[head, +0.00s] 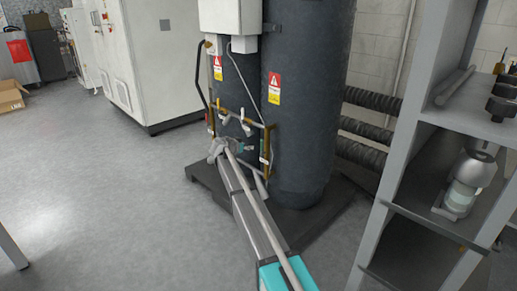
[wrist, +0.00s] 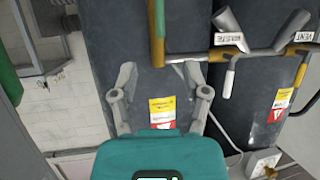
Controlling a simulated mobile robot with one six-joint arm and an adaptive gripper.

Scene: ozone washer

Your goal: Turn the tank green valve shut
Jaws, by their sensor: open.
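Two dark tanks (head: 299,110) stand side by side, with brass pipework (head: 267,142) across their lower front. A small green-blue part (head: 263,160) shows on the right-hand pipe; I cannot tell if it is the green valve's handle. In the wrist view a green bar (wrist: 8,55) is cut off at the left edge, and a vertical brass pipe (wrist: 157,35) with a green edge comes down from the top. My gripper (wrist: 160,75) is open and empty in front of a tank. In the head view my gripper (head: 221,147) is by the pipework.
A grey shelf (head: 405,130) stands to the right and a white cabinet (head: 155,60) behind left.

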